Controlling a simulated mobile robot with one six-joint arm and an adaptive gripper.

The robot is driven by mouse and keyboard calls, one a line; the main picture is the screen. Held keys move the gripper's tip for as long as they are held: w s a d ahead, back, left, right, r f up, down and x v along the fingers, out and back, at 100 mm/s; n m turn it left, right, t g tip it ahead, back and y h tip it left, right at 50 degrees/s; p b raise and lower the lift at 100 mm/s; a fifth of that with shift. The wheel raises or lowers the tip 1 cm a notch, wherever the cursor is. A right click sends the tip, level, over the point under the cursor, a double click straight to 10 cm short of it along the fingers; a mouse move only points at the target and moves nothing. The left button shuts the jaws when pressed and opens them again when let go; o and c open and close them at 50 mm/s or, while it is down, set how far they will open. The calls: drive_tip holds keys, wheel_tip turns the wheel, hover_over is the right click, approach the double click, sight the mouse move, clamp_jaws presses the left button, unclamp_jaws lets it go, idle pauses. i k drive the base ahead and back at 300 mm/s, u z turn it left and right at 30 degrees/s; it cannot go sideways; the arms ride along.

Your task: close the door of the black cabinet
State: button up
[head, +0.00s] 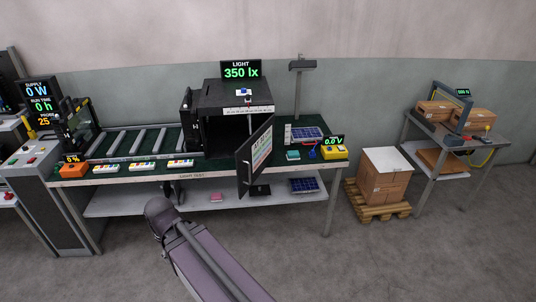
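The black cabinet (215,97) stands on the long workbench in the head view, with its dark opening facing me. Its door (244,170) stands open, swung out toward me from the cabinet's right side and reaching past the bench's front edge. A pale printed sheet shows on the door's face. The door hides part of the bench behind it. My arm's links show at the bottom centre, in front of the bench and below left of the door. My gripper is not in view.
The workbench (215,179) carries a roller conveyor (140,142) left of the cabinet, and a blue panel (307,133) and yellow meter (333,153) right of the door. A cardboard box (385,180) sits on a pallet further right. The floor in front is clear.

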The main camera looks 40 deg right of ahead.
sight(252, 157)
drive_tip(key=z, duration=1.35)
drive_tip(key=i, duration=1)
drive_tip(key=z, duration=0.25)
